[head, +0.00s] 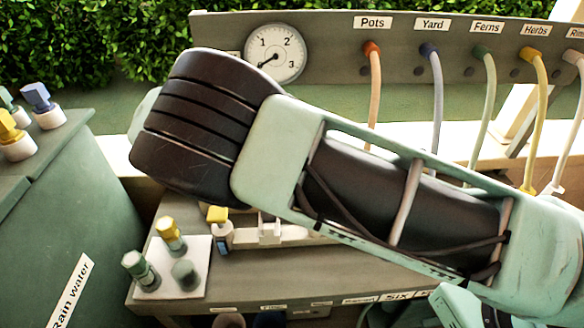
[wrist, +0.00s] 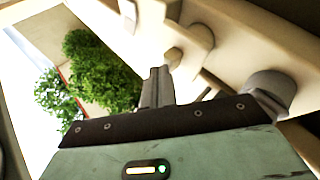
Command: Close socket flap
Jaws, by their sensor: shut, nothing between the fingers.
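No socket flap can be made out for certain in either view. In the wrist view my gripper (wrist: 157,85) shows as dark fingers held together, with nothing between them. A cream structure (wrist: 235,45) with rounded grey and cream fittings lies to the right of the fingers. A grey cylindrical fitting (wrist: 270,92) is nearest on that side. I cannot tell whether the fingers touch any of it. In the head view my arm crosses the middle and hides much behind it; my fingers cannot be seen there.
A hose board (head: 330,40) with a round gauge (head: 275,54) and labelled coloured hoses stands behind my arm. A green rain-water tank (head: 70,215) with taps is at left. A low bench (head: 250,285) bears a white block (head: 190,250) with knobs. Hedge (head: 130,40) lies beyond.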

